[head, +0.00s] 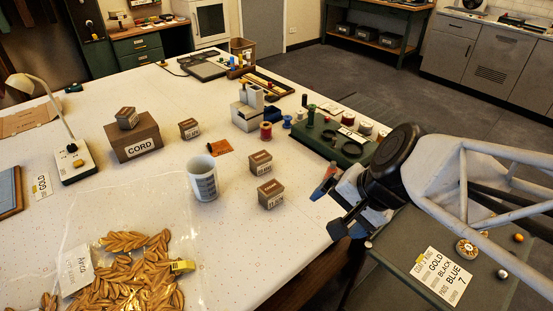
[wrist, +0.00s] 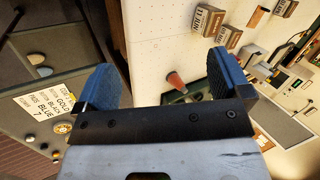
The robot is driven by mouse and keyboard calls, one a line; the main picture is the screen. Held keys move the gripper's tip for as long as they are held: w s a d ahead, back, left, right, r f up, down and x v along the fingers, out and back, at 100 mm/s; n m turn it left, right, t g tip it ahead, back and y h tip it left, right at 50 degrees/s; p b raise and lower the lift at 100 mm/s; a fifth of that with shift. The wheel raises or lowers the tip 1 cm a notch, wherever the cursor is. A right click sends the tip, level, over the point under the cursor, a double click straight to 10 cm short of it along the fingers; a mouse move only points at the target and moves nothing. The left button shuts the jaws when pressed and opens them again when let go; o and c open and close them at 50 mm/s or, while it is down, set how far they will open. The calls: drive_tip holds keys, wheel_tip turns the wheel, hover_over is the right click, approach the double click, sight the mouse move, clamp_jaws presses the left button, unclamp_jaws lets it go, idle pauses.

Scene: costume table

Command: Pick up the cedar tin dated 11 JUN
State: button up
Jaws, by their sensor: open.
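Several small brown cardboard-coloured tins with printed labels stand on the white table. In the head view one tin (head: 261,162) and another tin (head: 271,194) stand right of the white cup, a third tin (head: 189,128) stands farther back, and another tin (head: 127,118) sits on the CORD box (head: 136,143). My gripper (head: 335,207) is open and empty by the table's right edge, right of the tins. In the wrist view my gripper (wrist: 165,80) has blue fingers spread apart; tins (wrist: 209,20) show beyond.
A white cup (head: 201,178) stands left of the nearest tins. A bag of gold leaves (head: 130,270) lies at the front. A green tray (head: 335,140) with spools is behind my gripper. A reddish cone (wrist: 176,80) shows between the fingers. A lamp (head: 50,110) stands at left.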

sight(276, 196)
drive_tip(key=w+a+f+m+t+y, duration=0.1)
drive_tip(key=w+a+f+m+t, duration=0.1)
drive_tip(key=m, duration=0.4)
drive_tip(key=w+a+f+m+t+y, duration=0.1)
drive_tip(key=w+a+f+m+t, duration=0.1)
drive_tip(key=w+a+f+m, duration=0.2)
drive_tip(key=w+a+f+m+t+y, duration=0.2)
drive_tip(key=w+a+f+m, duration=0.2)
drive_tip(key=m, duration=0.6)
drive_tip(key=shift+w+f, duration=0.3)
drive_tip(key=shift+w, duration=0.3)
drive_tip(key=shift+w+f, duration=0.3)
drive_tip(key=shift+w, duration=0.25)
drive_tip(key=shift+w+d+f+m+t, duration=0.1)
drive_tip(key=shift+w+f+m+t, duration=0.15)
drive_tip(key=shift+f+m+t, duration=0.4)
drive_tip(key=shift+r+g, duration=0.15)
drive_tip(key=shift+g, duration=0.1)
drive_tip(key=shift+x, duration=1.3)
drive_tip(key=shift+x, duration=2.6)
drive_tip(key=shift+s, duration=0.1)
